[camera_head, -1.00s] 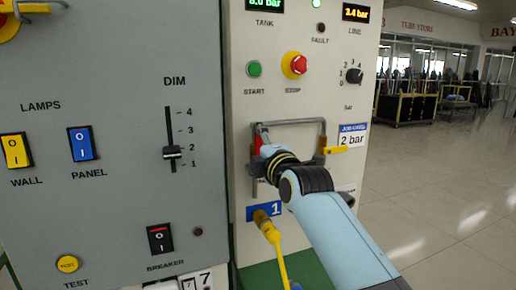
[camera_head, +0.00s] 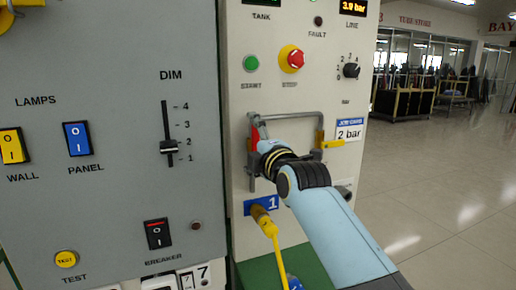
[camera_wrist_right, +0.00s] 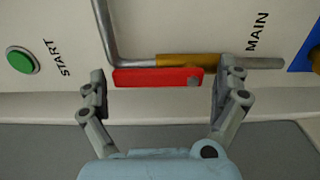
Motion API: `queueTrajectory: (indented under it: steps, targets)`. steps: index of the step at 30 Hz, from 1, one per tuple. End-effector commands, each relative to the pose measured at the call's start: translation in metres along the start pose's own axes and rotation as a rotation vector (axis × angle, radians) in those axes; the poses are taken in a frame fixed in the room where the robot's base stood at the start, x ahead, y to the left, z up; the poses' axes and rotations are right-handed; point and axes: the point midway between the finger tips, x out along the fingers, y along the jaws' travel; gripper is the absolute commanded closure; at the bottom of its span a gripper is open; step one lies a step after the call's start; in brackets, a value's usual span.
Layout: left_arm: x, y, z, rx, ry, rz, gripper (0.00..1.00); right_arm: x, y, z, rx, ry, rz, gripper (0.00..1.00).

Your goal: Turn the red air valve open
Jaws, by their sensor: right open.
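The red air valve handle (camera_wrist_right: 157,77) is a flat bar lying roughly in line with its brass valve body (camera_wrist_right: 190,61) and grey pipe. In the head view the red handle (camera_head: 255,134) shows only as a small piece on the left side of the bent pipe. My right gripper (camera_wrist_right: 164,75) is open, with one finger near each end of the handle. I cannot tell whether either finger touches it. My left gripper is not in view.
A yellow-handled valve (camera_head: 332,144) sits on the pipe's right side, by the "2 bar" job card (camera_head: 349,131). A yellow hose (camera_head: 272,240) hangs below. The green start button (camera_head: 251,63) and red stop button (camera_head: 296,58) are above. A grey switch panel (camera_head: 115,205) stands left.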

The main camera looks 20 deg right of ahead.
Motion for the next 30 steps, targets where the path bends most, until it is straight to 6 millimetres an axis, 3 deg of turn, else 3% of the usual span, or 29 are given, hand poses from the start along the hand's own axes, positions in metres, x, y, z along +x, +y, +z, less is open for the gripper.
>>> queueTrajectory:
  steps: [16, 21, 30]
  targets:
    - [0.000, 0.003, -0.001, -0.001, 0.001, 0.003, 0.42, -0.103, -0.002, 0.000, 0.001, 0.000, -0.005, 0.00]
    - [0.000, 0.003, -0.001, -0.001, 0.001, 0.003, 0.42, -0.117, -0.002, -0.001, 0.000, 0.000, -0.005, 0.00]
    - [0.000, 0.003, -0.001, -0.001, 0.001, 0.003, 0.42, -0.118, -0.002, 0.000, 0.000, 0.000, -0.004, 0.00]
